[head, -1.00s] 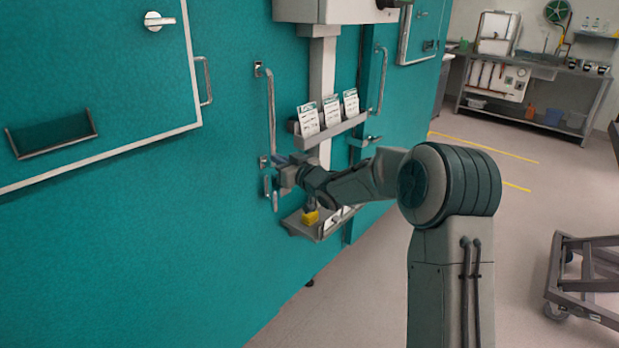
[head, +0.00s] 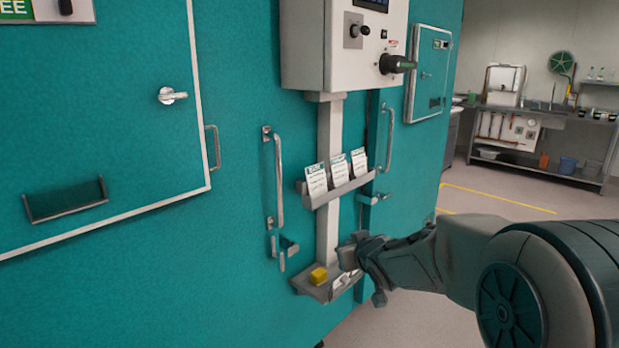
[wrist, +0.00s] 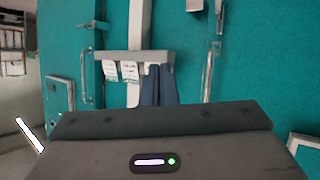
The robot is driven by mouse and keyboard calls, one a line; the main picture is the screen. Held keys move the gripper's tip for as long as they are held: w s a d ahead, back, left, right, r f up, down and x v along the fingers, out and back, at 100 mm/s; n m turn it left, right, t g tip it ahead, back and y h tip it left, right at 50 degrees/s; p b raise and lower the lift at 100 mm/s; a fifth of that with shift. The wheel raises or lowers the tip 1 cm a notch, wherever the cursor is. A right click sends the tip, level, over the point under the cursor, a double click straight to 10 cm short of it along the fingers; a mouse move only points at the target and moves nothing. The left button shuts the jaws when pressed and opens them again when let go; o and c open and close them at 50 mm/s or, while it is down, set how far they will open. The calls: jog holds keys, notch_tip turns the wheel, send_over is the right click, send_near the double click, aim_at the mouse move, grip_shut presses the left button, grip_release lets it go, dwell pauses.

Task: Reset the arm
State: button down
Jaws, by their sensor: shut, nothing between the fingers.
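My arm reaches in from the lower right of the head view, with my gripper (head: 348,256) at its far end. It is in front of the centre post, just above and right of the lower tray. In the wrist view its two dark fingers (wrist: 158,86) are together and empty, in front of the card shelf. The fingertips are hard to make out in the head view.
The lower tray (head: 307,286) holds a yellow block (head: 318,275). A card shelf (head: 340,190) with 3 cards, a tall door handle (head: 278,180) and a control box (head: 342,50) are close by. Open floor (head: 480,203) lies to the right.

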jog(key=s+d+m+g+h+p, duration=0.1)
jog(key=s+g, duration=0.4)
jog(key=s, duration=1.1)
jog(key=s+d+m+g+h+p, duration=0.1)
jog(key=s+d+m+g+p, duration=0.2)
jog(key=s, duration=1.2)
jog(key=shift+s+d+f+g+h, duration=0.3)
jog(key=shift+s+d+f+g, duration=0.1)
jog(key=shift+g, duration=0.5)
jog(key=shift+w, duration=0.1)
